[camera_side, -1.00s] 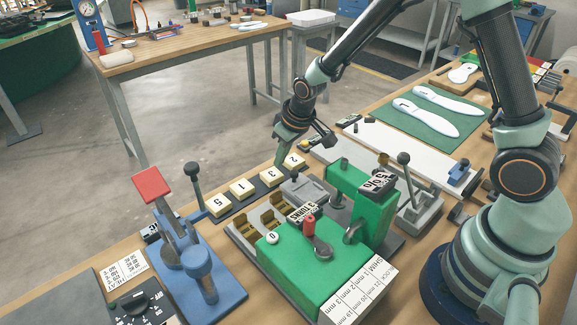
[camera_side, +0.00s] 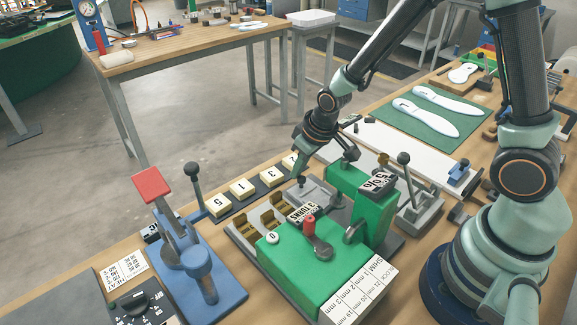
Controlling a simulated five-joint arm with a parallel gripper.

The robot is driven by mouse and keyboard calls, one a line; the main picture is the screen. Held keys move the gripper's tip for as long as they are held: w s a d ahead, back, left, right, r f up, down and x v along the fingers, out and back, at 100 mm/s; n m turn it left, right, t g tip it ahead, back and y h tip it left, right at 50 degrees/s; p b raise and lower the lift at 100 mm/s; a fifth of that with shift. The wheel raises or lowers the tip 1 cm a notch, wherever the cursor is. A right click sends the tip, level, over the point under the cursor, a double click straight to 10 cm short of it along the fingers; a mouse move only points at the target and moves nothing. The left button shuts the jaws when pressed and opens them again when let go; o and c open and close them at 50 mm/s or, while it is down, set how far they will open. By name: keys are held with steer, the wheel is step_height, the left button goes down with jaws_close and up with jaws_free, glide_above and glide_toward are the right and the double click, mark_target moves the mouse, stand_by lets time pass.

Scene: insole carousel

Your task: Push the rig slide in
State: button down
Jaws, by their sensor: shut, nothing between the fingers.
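The rig is a green block assembly (camera_side: 300,268) on a dark base in the middle of the bench. Its grey slide (camera_side: 318,190) lies at the rig's far side, beside the taller green block (camera_side: 357,200). My gripper (camera_side: 301,181) is shut and empty, pointing down at the far left edge of the slide. I cannot tell whether the fingertips touch it. My gripper and wrist hide part of the slide's far side.
Number tiles (camera_side: 243,188) lie in a row left of the rig. A blue press with a red pad (camera_side: 152,184) stands at the left. A grey lever fixture (camera_side: 415,208) stands to the right. White insoles (camera_side: 425,117) lie on a green mat behind.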

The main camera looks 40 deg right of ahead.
steer(key=shift+s, duration=0.7)
steer(key=shift+w, duration=0.1)
